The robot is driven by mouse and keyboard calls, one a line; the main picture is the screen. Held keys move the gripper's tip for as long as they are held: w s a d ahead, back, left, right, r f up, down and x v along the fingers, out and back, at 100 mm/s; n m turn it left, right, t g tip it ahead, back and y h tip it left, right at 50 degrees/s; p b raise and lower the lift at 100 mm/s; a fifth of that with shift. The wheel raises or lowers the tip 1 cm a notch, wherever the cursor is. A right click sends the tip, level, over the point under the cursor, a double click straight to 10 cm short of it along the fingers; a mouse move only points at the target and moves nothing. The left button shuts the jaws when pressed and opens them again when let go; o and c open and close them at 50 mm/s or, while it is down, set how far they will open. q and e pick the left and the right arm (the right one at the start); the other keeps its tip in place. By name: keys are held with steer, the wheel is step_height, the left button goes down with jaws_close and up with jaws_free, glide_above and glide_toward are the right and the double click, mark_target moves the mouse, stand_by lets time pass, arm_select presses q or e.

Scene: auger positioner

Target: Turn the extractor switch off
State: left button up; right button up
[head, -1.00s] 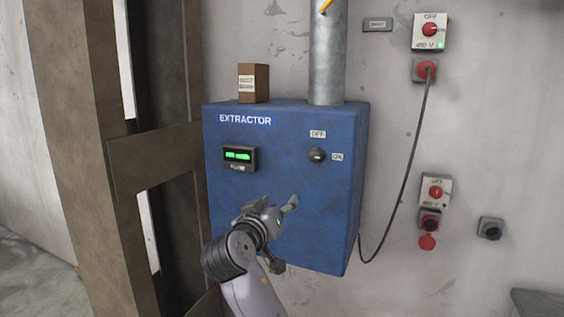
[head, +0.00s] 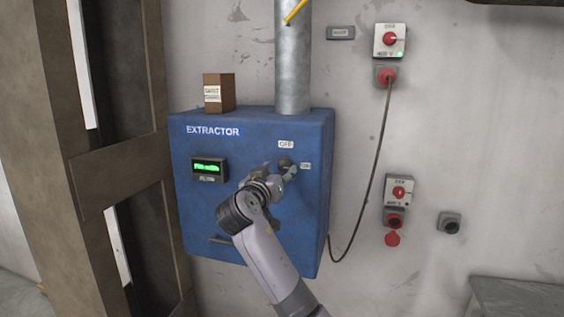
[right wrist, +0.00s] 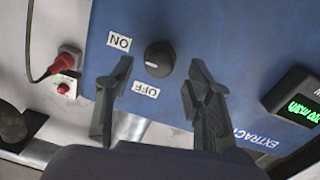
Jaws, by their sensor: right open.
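The extractor switch is a round black knob (head: 285,162) on the front of the blue EXTRACTOR box (head: 200,231). In the right wrist view the knob (right wrist: 159,58) lies between and beyond the two fingertips of my right gripper (right wrist: 160,80). The fingers are apart and I see no contact with the knob. My left gripper is out of view.
A lit green display (head: 208,167) is left of the knob. A brown carton (head: 219,92) and a metal duct (head: 292,70) stand on the box. A cable (head: 377,165) hangs right of it from a red plug (head: 387,76). A brown post stands at left.

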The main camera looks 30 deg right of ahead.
mark_target(283, 168)
steer(key=shift+p+x, duration=0.4)
steer(key=shift+x, duration=1.25)
steer(key=c, duration=1.1)
steer(key=shift+c, duration=0.2)
